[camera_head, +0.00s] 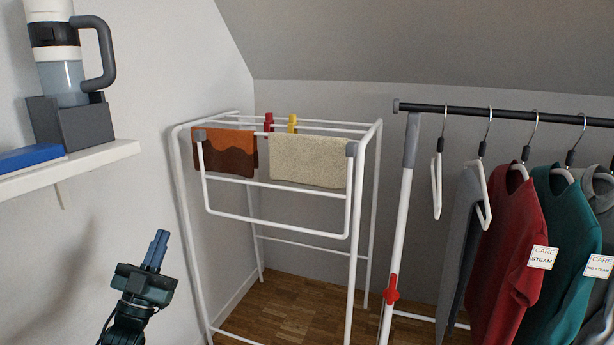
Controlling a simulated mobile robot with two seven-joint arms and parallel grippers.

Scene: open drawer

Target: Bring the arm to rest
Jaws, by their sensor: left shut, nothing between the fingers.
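My left gripper (157,249) is at the lower left of the head view, with its arm coming up from the bottom edge. Its two blue fingers point upward and lie together, shut and empty. It is in front of the white wall, left of the drying rack and touching nothing that I can see. My right gripper is not in view.
A white drying rack (280,233) holds a brown cloth (228,160), a cream towel (308,161) and clothes pegs. A garment rail (460,108) with hanging clothes stands at the right. A wall shelf (100,156) at the upper left bears a steamer-like device (62,70).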

